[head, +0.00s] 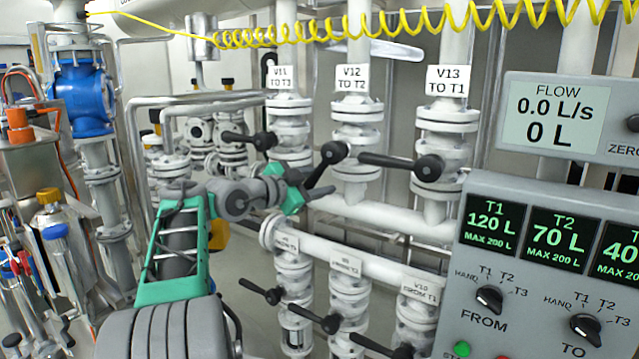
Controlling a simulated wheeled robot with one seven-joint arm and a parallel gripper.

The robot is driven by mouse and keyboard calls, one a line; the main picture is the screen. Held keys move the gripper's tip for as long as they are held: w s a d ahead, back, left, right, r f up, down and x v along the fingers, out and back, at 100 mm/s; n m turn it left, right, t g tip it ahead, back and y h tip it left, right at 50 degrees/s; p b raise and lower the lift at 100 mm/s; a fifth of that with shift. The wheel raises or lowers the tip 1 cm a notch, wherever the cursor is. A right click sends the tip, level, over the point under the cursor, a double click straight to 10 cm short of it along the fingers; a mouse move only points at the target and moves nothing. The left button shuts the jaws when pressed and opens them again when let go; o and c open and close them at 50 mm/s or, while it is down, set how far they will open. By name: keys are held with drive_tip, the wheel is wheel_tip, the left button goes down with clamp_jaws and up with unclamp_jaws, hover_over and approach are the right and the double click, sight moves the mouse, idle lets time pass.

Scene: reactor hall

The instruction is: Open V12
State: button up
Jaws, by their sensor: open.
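The V12 sign (351,78), reading "V12 TO T2", hangs on the middle pipe of the upper valve row. The white V12 valve (356,140) is below it. Its black lever (324,165) slants between upper right and lower left, in front of the valve's left side. My gripper (306,187) is open at the lower-left end of this lever. I cannot tell whether the jaws are around the lever or touching it. My grey and green arm reaches in from the lower left.
The V11 lever (249,139) is close on the left and the V13 lever (402,163) on the right. Lower valves with black levers (316,319) stand below. The flow display (553,110) reads 0.0 L/s. The control panel (545,270) fills the lower right.

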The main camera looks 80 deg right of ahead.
sight(306, 184)
drive_tip(key=b+v, duration=0.1)
drive_tip(key=v, duration=0.6)
drive_tip(key=shift+w+a, duration=0.15)
drive_tip(key=shift+a, duration=0.05)
